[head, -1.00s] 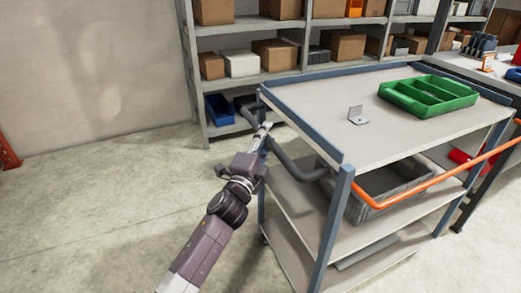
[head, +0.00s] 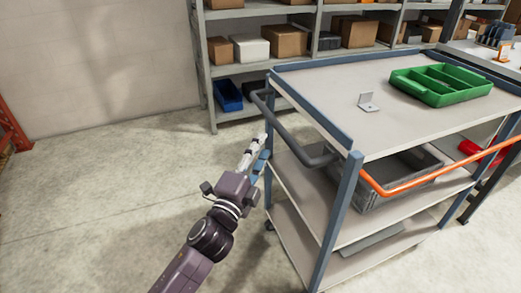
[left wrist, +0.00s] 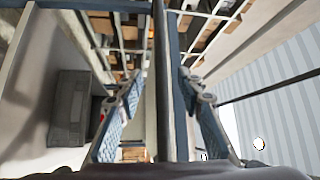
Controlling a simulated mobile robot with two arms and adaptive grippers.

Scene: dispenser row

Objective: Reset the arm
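My left gripper (head: 260,150) is beside the near left side of the cart, below the level of its top shelf and close to the dark side handle (head: 290,140). In the left wrist view its two blue padded fingers (left wrist: 160,75) are spread apart. Nothing is seen held. My right gripper is in neither view.
The cart's top shelf (head: 330,95) bears a green divided tray (head: 440,98) and a small metal bracket (head: 368,107). A grey bin (head: 375,195) sits on the middle shelf. An orange handle (head: 430,178) juts out in front. Floor to the left is clear.

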